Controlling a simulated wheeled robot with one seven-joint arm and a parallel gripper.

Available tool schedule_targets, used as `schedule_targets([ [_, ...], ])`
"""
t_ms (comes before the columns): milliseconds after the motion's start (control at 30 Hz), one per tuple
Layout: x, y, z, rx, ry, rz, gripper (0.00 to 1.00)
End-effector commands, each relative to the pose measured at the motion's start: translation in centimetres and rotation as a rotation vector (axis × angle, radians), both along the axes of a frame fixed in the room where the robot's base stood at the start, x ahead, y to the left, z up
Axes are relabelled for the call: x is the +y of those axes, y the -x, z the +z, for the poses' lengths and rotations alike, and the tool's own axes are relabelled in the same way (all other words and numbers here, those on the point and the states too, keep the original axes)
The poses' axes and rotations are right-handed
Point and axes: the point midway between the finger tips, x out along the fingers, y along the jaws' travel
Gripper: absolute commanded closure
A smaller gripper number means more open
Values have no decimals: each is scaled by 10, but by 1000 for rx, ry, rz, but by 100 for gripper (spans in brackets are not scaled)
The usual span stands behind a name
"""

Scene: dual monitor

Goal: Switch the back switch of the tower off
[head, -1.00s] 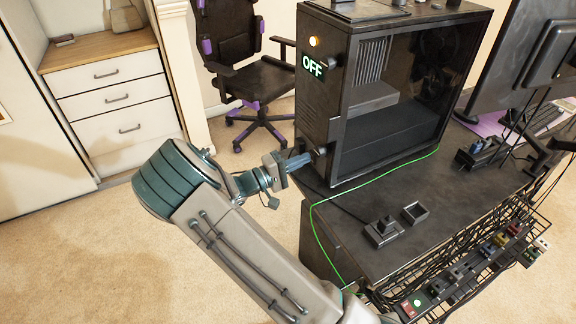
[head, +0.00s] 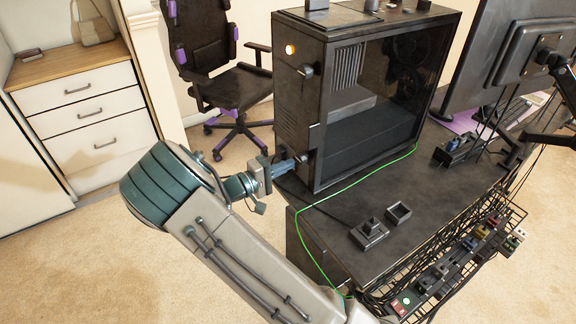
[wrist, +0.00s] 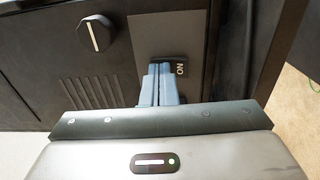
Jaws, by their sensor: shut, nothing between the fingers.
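The black tower (head: 290,95) stands on the desk with its narrow face towards my arm. A small dark switch (wrist: 168,58) with an "ON" label is low on that face in the wrist view. My gripper (head: 300,160) is shut, its fingers close together and empty. The fingertips are right at the switch and hide part of it; whether they press it I cannot tell. A round knob with a white line (wrist: 96,33) is beside it in the wrist view. In the head view a dark knob (head: 305,71) sits below a lit amber light (head: 290,49).
A green cable (head: 345,185) runs along the desk beside the tower. Small dark blocks (head: 369,232) lie on the desk (head: 420,200). An office chair (head: 225,85) stands behind, drawers (head: 90,110) at left. The monitor (head: 490,60) is at right.

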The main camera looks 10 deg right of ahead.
Motion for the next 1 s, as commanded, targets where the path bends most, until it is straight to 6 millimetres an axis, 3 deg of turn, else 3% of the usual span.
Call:
schedule_targets([
  [167,8,3,3,-4,5,-9,100],
  [500,80,29,11,-3,3,-5,100],
  [700,111,42,15,-3,3,-9,100],
  [1000,126,48,17,-1,5,-13,100],
])
